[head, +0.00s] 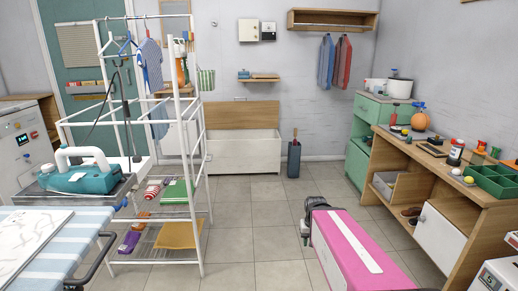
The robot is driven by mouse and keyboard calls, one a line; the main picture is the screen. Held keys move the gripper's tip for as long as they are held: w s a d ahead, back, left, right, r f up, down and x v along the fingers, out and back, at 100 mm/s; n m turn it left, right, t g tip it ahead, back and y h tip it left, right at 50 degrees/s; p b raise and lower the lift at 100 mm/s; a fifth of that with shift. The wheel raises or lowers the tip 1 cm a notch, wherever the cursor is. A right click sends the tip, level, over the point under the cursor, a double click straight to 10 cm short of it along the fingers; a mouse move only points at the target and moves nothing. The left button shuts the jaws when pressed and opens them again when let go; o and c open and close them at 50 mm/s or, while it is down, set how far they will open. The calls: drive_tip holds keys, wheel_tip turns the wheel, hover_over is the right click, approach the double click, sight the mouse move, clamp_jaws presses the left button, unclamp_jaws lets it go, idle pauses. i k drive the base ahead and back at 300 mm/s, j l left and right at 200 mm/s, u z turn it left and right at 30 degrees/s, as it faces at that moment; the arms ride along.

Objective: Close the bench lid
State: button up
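The bench (243,155) is a low white box against the back wall. Its wooden lid (241,115) stands raised and upright against the wall, so the bench is open. The white post of a rack covers part of the left end of the bench. My gripper (305,231) seems to be the small dark end at the tip of my pink arm, low in the head view. It is well in front of the bench, to its right, and apart from it. Its fingers are too small and hidden to read.
A white rack (203,190) with hanging clothes stands left of the bench. A dark bin (293,159) stands right of it. A wooden workbench (425,180) and green cabinet (357,160) line the right. Tiled floor (255,205) before the bench is clear.

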sight(246, 114)
drive_tip(key=i, duration=1.8)
drive_tip(key=i+u, duration=0.15)
drive_tip(key=i, duration=0.75)
drive_tip(key=i+l+u, duration=0.1)
drive_tip(key=i, duration=0.8)
drive_tip(key=l, duration=0.1)
